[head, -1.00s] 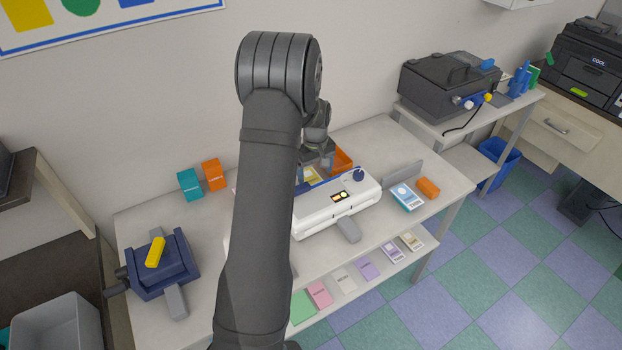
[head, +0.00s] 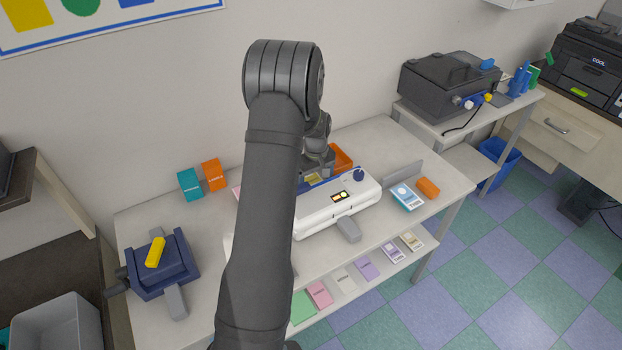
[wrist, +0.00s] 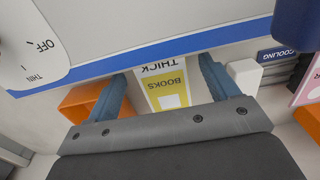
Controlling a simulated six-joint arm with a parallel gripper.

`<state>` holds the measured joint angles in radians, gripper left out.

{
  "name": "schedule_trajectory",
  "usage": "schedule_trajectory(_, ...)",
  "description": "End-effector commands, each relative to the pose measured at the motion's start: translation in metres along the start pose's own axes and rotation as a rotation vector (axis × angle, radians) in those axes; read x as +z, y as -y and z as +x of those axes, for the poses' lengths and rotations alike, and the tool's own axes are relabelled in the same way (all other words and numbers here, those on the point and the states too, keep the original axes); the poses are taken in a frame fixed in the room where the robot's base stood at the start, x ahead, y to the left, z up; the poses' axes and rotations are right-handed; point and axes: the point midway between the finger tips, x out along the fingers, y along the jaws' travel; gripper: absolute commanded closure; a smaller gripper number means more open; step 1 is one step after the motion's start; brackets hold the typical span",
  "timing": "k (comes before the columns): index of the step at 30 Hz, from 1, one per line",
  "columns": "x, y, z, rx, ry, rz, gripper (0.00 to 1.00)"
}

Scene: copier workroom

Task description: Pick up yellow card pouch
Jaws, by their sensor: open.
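The yellow card pouch (wrist: 168,92) shows in the wrist view, printed "BOOKS" with a pale "THICK" strip at its edge. It lies beside the blue-striped side of the white laminator (wrist: 150,30). My gripper (wrist: 162,70) is open, with one blue-grey finger on each side of the pouch; I cannot tell whether either touches it. In the head view a small yellow patch of the pouch (head: 312,180) shows behind the laminator (head: 337,207), below my gripper (head: 317,172). The rest is hidden by my arm and gripper.
An orange tray (head: 342,157) stands close behind my gripper. Teal and orange boxes (head: 190,184) stand left of my arm. A blue-and-white pack (head: 406,197) and an orange block (head: 428,187) lie at the right. A dark blue device (head: 160,265) sits at the left.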

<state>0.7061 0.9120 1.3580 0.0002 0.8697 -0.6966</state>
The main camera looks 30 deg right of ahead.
Motion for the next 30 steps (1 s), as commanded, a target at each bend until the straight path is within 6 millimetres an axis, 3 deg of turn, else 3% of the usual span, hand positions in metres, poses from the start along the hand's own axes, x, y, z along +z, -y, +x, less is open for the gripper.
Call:
schedule_trajectory(6,0.000,0.000,0.000,0.000,0.000,0.000,0.22)
schedule_trajectory(13,0.000,0.000,0.000,0.000,0.000,0.000,0.67)
schedule_trajectory(15,0.000,0.000,0.000,0.000,0.000,0.000,0.71)
schedule_trajectory(23,0.000,0.000,-0.002,0.001,-0.001,0.000,0.71)
schedule_trajectory(30,-0.001,-0.001,-0.025,0.002,-0.002,0.000,0.71)
